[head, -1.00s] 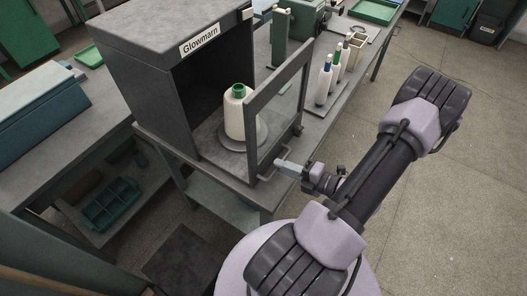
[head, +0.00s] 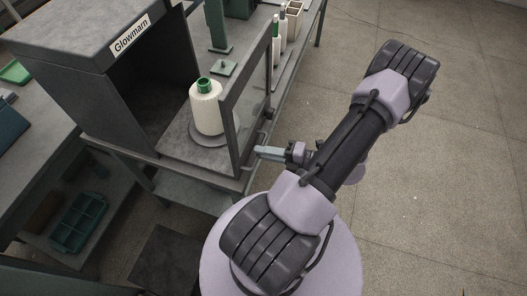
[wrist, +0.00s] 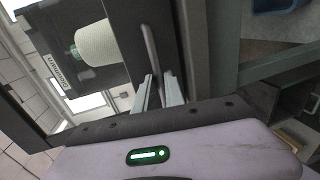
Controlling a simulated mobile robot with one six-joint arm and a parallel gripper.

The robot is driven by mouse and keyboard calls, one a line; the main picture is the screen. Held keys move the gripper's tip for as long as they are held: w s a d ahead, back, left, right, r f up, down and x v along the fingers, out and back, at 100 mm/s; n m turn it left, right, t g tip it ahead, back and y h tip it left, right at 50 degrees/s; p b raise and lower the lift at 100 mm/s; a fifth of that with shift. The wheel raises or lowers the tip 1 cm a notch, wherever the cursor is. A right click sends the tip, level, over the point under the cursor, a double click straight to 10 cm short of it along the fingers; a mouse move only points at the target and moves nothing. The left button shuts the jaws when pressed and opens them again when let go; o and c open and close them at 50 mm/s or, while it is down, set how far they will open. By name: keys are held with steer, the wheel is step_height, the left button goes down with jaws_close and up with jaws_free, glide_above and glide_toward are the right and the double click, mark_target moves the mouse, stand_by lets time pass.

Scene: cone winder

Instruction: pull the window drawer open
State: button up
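The window drawer's framed see-through front (head: 250,112) stands out from the dark box marked "Glowmarn" (head: 118,82), so the drawer is partly out. A white cone of yarn with a green top (head: 206,108) stands upright on a round disc behind the window. It also shows in the wrist view (wrist: 97,44). The drawer's bar handle (wrist: 148,46) is on the window's outer face. My gripper (head: 258,152) is at this handle. In the wrist view, its two pale fingers (wrist: 158,82) lie either side of the bar's end and look closed on it.
A bench with slim bobbins (head: 279,26) and a crate (head: 296,10) runs behind the window. A green divided tray (head: 80,222) lies on a lower shelf at left. Open floor (head: 440,170) lies to the right.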

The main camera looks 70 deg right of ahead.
steer(key=shift+o, duration=1.2)
steer(key=p+v, duration=0.3)
steer(key=v, duration=1.4)
steer(key=shift+s+d+p, duration=0.15)
steer(key=shift+s+p, duration=0.05)
steer(key=shift+p, duration=0.1)
